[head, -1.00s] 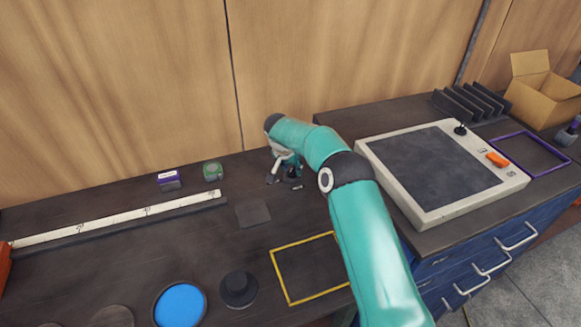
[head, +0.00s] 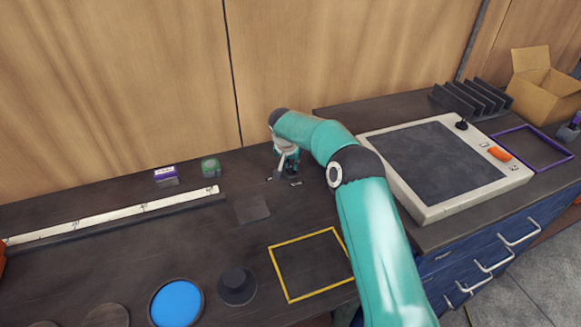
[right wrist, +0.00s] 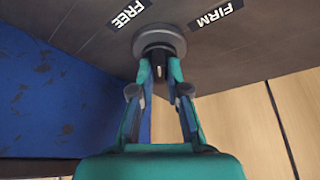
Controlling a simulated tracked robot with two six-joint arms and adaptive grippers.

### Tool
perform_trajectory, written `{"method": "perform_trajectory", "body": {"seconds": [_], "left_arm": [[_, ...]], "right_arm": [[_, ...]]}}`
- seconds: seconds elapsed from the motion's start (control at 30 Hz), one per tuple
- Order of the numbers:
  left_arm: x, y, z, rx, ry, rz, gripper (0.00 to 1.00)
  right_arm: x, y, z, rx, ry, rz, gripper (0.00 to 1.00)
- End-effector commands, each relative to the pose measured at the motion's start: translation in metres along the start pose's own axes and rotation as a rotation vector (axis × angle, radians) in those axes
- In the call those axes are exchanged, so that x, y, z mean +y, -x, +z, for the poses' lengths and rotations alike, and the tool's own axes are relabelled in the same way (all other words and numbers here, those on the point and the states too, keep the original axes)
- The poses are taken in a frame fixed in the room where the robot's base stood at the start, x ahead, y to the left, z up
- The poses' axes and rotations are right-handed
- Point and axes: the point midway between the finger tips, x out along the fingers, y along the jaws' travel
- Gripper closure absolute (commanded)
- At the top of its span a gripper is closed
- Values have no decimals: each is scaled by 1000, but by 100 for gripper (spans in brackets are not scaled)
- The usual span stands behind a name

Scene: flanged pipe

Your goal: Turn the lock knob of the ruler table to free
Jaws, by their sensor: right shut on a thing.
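The lock knob (right wrist: 160,38) is a round grey disc with a narrow dark grip, seen in the right wrist view on the dark surface of the ruler table (head: 110,245). A FREE label (right wrist: 129,12) and a FIRM label (right wrist: 216,14) lie on either side of it. My right gripper (right wrist: 159,68) is shut on the knob's grip, a finger on each side. In the head view my right gripper (head: 284,179) points down at the table near the back wall, and hides most of the knob. The knob's exact pointing is unclear. My left gripper is out of view.
A white ruler (head: 110,217) lies at left, with a purple box (head: 166,175) and green roll (head: 211,168) behind it. A yellow frame (head: 273,258) and blue disc (head: 177,303) lie in front. A raised counter with a white-rimmed panel (head: 430,216) stands at right.

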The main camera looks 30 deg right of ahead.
Motion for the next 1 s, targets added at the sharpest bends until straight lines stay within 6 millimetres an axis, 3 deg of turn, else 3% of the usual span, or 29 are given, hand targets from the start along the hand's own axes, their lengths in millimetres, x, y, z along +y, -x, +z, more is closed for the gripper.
{"method": "perform_trajectory", "body": {"seconds": [0.3, 0.7, 1.0], "left_arm": [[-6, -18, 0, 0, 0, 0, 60], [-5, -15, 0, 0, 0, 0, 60], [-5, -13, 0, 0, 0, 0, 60]], "right_arm": [[0, 0, -1, 6, 240, -107, 100], [2, 2, -3, 8, 496, -213, 100], [2, 2, -3, 8, 570, -243, 100]]}}
